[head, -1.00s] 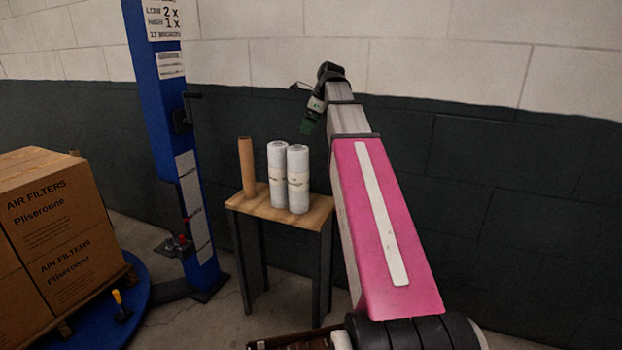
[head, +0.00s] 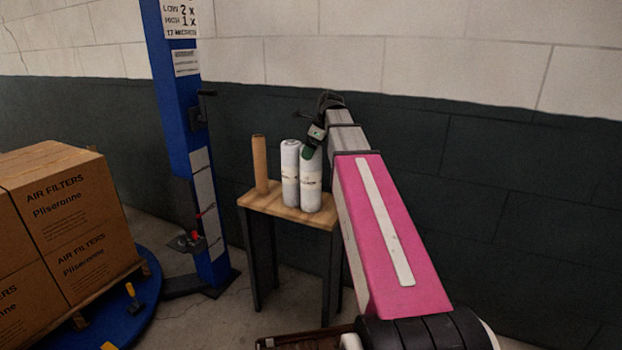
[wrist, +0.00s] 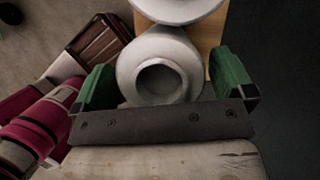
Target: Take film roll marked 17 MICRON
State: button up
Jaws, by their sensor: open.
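Two white film rolls stand upright side by side on a small wooden-topped table (head: 250,203), a left roll (head: 290,180) and a right roll (head: 311,188). Each has a band label too small to read, so I cannot tell which is marked 17 MICRON. My gripper (head: 313,145) is at the top of the right roll, partly covering it. In the wrist view my gripper (wrist: 165,85) is open, its green fingers on either side of a white roll's top (wrist: 130,65) with its hollow core. Contact is unclear. Another white roll (wrist: 178,10) shows just beyond.
A brown cardboard tube (head: 260,165) stands at the table's left. A blue column (head: 178,110) rises farther left. Boxed air filters (head: 62,220) sit on a pallet on a blue turntable (head: 148,290). The wall is close behind the table.

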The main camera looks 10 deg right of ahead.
jog(key=c, duration=1.7)
jog(key=shift+r, duration=0.1)
